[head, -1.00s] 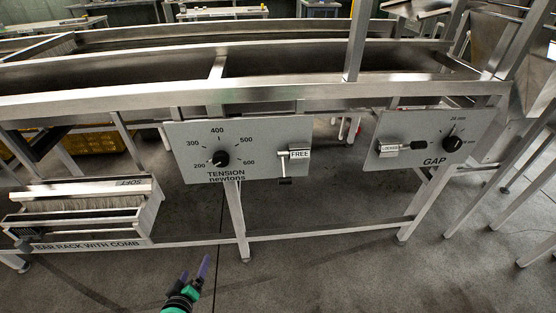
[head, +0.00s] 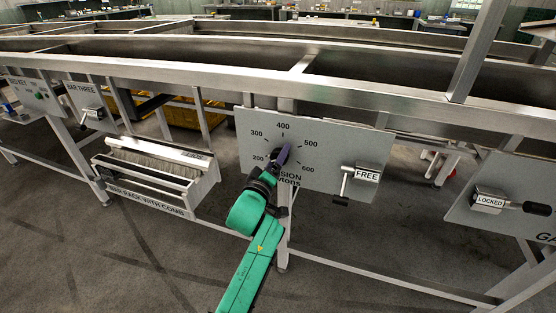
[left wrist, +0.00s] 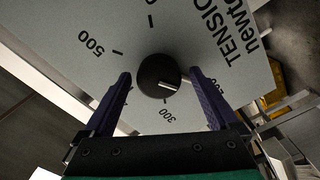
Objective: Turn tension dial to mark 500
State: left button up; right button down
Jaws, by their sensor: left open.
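The tension dial is a round black knob (left wrist: 152,72) with a white pointer line, on a grey panel (head: 325,140) marked 200 to 600. In the left wrist view the pointer aims to the right, toward the 200 side and away from the 500 mark (left wrist: 90,43). My left gripper (head: 281,157) is at the dial, its purple fingers hiding most of the knob in the head view. In the left wrist view the open fingers (left wrist: 160,75) stand on either side of the knob, with a gap on each side. My right gripper is not in view.
A small lever with a FREE tag (head: 367,174) sits on the panel's right side. A LOCKED lever (head: 490,200) is on the gap panel further right. The bar rack with comb (head: 155,175) is at left below the frame's long metal rail (head: 200,80).

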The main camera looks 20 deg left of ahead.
pick_arm(q)
jog(key=shift+w, duration=0.4)
jog(key=c, duration=1.4)
